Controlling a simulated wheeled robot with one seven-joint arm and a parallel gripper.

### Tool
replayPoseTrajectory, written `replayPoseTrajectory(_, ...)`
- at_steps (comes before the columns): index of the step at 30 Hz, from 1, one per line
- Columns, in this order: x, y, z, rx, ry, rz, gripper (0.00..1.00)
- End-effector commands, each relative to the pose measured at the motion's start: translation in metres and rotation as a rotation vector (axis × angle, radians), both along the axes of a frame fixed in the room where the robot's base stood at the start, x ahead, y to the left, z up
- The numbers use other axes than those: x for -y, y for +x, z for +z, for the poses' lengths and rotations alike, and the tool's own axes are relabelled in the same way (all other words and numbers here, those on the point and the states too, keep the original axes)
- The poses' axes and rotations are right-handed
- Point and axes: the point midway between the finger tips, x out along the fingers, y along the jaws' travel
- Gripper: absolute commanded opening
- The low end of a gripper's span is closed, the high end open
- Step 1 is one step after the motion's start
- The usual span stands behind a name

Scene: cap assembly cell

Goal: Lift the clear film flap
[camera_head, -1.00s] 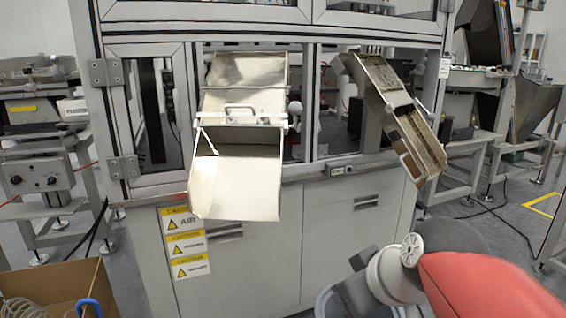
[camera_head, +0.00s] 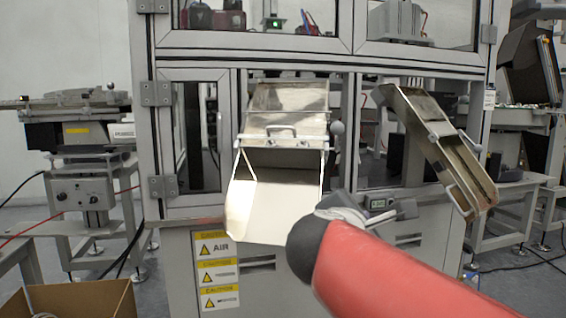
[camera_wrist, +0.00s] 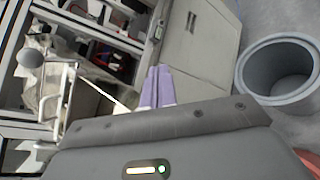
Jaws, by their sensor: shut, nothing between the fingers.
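A metal chute (camera_head: 275,205) sticks out of the machine's front, left of centre in the head view. A glossy sheet (camera_head: 290,97) covers its upper part, with a handled white frame (camera_head: 281,132) just below; I cannot tell for sure whether this sheet is the clear film flap. The frame shows at the left of the wrist view (camera_wrist: 67,100), beside a grey ball knob (camera_wrist: 30,58). My gripper's purple fingers (camera_wrist: 156,72) are together and empty, apart from the frame.
A second, narrower chute (camera_head: 436,145) slopes down at the right. Machine posts and door frames (camera_head: 347,130) stand between the chutes. A grey round bin (camera_wrist: 281,70) is on the floor in the wrist view. A cardboard box (camera_head: 75,303) is at the lower left.

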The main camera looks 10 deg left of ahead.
Motion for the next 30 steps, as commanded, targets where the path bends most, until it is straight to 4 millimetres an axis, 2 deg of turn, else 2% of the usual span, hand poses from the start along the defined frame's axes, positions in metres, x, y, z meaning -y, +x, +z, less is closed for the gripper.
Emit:
replayPoseTrajectory(1, -0.031, 0.016, 0.01, 0.036, -0.16, 0.081, 0.0)
replayPoseTrajectory(3, -0.068, 0.029, 0.034, 0.095, -0.375, 0.163, 0.0)
replayPoseTrajectory(6, -0.113, 0.038, 0.061, 0.177, -0.618, 0.235, 0.0)
replayPoseTrajectory(10, -0.151, 0.04, 0.083, 0.253, -0.811, 0.272, 0.0)
replayPoseTrajectory(13, -0.162, 0.041, 0.091, 0.278, -0.874, 0.278, 0.0)
replayPoseTrajectory(17, -0.163, 0.051, 0.097, 0.282, -0.888, 0.277, 0.0)
replayPoseTrajectory(30, -0.157, 0.122, 0.116, 0.281, -0.883, 0.276, 0.0)
